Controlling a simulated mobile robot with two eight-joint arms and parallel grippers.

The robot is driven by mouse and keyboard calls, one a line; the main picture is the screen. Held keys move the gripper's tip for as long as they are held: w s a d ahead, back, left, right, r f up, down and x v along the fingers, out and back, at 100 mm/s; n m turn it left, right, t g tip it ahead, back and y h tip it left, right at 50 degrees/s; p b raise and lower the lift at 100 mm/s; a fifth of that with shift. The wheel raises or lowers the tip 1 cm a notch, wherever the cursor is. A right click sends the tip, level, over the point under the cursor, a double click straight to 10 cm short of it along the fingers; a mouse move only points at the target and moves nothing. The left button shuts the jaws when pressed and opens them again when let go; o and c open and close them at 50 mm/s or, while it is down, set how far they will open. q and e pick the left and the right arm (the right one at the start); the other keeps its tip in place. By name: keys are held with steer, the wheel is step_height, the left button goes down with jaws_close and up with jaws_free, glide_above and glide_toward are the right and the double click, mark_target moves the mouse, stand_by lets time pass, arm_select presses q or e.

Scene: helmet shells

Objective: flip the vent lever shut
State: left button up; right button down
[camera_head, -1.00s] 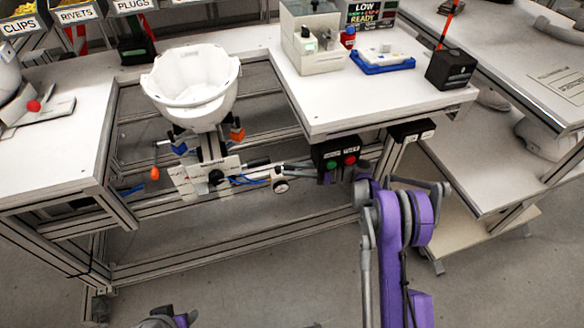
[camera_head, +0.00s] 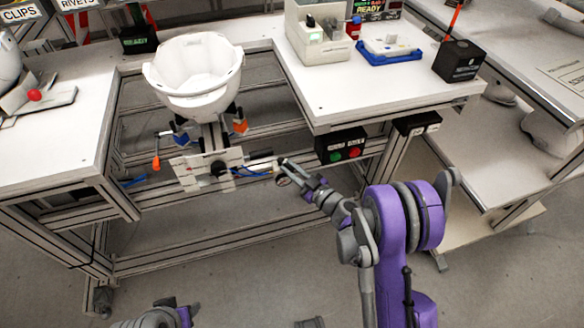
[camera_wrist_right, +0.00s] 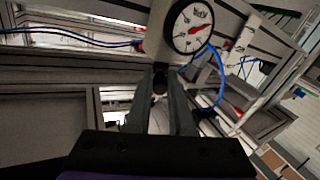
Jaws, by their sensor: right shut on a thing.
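My right gripper (camera_head: 282,166) is at the right end of the white fixture, below the helmet stand. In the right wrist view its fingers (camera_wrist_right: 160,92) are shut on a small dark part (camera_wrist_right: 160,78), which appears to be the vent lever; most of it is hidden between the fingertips. A round white gauge (camera_wrist_right: 191,26) with a red needle sits just beyond the fingertips. The white fixture plate (camera_head: 190,172) has a black knob (camera_head: 218,168) and blue hoses. A white helmet shell (camera_head: 195,75) rests on the stand above.
A black box (camera_head: 341,146) with green and red buttons hangs under the table edge, close to my right arm. An orange-tipped handle (camera_head: 156,163) stands left of the fixture. A blue tray (camera_head: 390,55) and a black box (camera_head: 458,62) stand on the right tabletop.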

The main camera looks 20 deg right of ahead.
steer(key=shift+a+m+h, duration=0.1)
steer(key=shift+m+h, duration=0.2)
steer(key=c, duration=0.8)
jaws_free()
steer(key=shift+s, duration=0.1)
steer(key=v, duration=1)
steer(key=shift+s+f, duration=0.15)
steer(key=shift+s, duration=0.15)
